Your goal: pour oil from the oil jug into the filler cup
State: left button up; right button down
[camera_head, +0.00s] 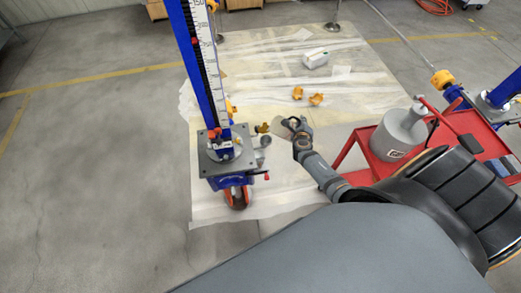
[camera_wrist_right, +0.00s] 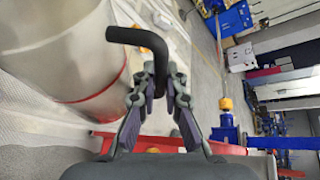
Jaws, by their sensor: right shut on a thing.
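My left gripper is out of view.
A red cart (camera_head: 457,122) with a grey can (camera_head: 398,135) stands at the right, close to my right arm. Yellow-orange parts (camera_head: 316,99) and a white box (camera_head: 315,59) lie on the floor sheet. Another blue jack (camera_head: 500,95) stands far right. The left floor is clear.

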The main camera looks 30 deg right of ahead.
jog(key=f+b, duration=0.1)
jog(key=f+m+b, duration=0.1)
jog(key=f+y+b, duration=0.1)
jog(key=f, duration=0.1)
jog(key=shift+s+d+m+b, duration=0.2)
jog(key=shift+d+m+b, duration=0.1)
jog(key=shift+f+t+b, duration=0.25)
jog(key=shift+t+b, duration=0.05)
jog(key=shift+d+m+y, duration=0.1)
jog(key=shift+m+y, duration=0.2)
jog(key=shift+d+f, duration=0.1)
jog(key=shift+f, duration=0.1)
jog(key=shift+f+m+y+b, duration=0.4)
jog(key=shift+f+b, duration=0.45)
jog(key=shift+b, duration=0.3)
jog(key=shift+r, duration=0.15)
jog(key=shift+s+d, duration=0.15)
jog(key=shift+d, duration=0.15)
jog(key=s+d+r+m+t+y+b, duration=0.1)
jog(key=s+d+r+m+y+b, duration=0.1)
jog(key=d+b, duration=0.4)
jog(key=shift+s+d+r+m+t+b, duration=0.25)
jog(key=shift+s+r+m+t+b, duration=0.3)
jog(key=shift+b, duration=0.6)
